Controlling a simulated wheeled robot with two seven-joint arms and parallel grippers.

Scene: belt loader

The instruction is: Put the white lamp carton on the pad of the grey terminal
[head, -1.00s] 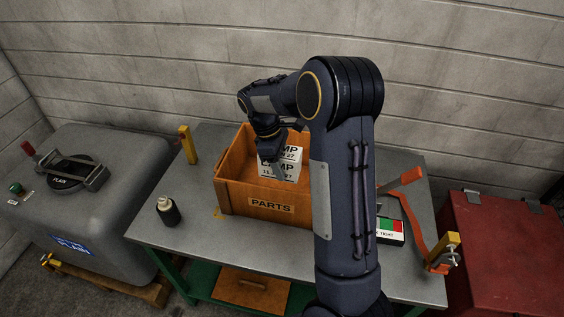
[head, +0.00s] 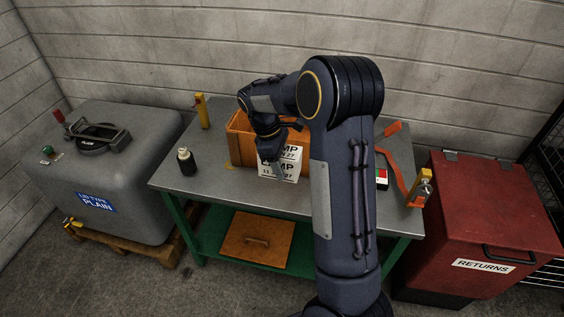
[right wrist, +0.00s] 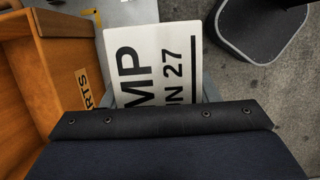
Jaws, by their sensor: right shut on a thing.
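The white lamp carton (head: 279,170), with black print, is gripped in my right gripper (head: 277,158). In the head view it hangs before the front wall of the orange parts box (head: 241,143). The right wrist view shows the carton (right wrist: 160,60) between the fingers, beside the box wall (right wrist: 35,75), with floor beneath to its right. I cannot make out a grey terminal or its pad for sure; my right arm hides part of the table. My left gripper is out of view.
The grey table (head: 215,187) carries a dark bottle (head: 186,161) and yellow posts at its corners. A grey tank (head: 130,190) stands left, a red returns bin (head: 490,215) right. A wooden lid (head: 257,240) lies on the lower shelf. Floor in front is clear.

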